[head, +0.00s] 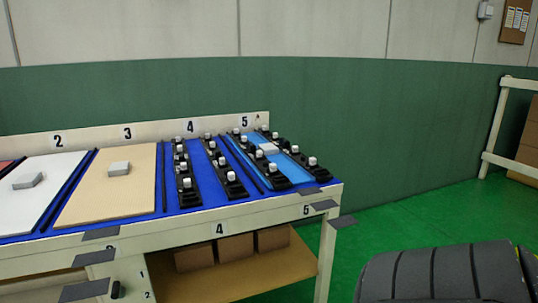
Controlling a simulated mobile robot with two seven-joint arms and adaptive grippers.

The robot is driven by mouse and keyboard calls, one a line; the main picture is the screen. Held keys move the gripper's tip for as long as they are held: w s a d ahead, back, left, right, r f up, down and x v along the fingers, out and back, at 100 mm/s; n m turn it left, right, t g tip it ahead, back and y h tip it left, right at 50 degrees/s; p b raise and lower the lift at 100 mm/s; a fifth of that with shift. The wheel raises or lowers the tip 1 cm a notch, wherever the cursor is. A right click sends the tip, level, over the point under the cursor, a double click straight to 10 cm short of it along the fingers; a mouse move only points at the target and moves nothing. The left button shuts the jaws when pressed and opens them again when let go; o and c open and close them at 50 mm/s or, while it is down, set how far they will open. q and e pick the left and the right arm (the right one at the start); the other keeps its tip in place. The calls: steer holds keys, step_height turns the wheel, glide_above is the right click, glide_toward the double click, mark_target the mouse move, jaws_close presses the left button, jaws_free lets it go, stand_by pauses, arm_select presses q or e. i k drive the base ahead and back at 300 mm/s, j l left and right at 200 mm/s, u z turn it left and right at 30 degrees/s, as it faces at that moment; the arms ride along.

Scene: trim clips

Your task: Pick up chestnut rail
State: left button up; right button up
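I cannot make out a chestnut-coloured rail in the head view. Black rails with white knobs lie on the blue bench top at bay 4: a left one (184,178) and a right one (228,178). At bay 5, two more black rails with white knobs flank a light blue panel (257,164) with a pale block on it. Neither of my grippers shows.
A white panel (60,172) and a tan panel (125,199) lie at bays 2 and 3, each with a grey block. Brown boxes (235,248) sit on the shelf below. Green floor (400,222) is open right of the bench. A dark ribbed shape (445,275) fills the lower right.

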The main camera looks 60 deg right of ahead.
mark_target(234, 189)
steer(key=z, duration=1.45)
steer(key=i+l+z, duration=0.1)
steer(key=l+z, duration=0.3)
steer(key=l, duration=0.6)
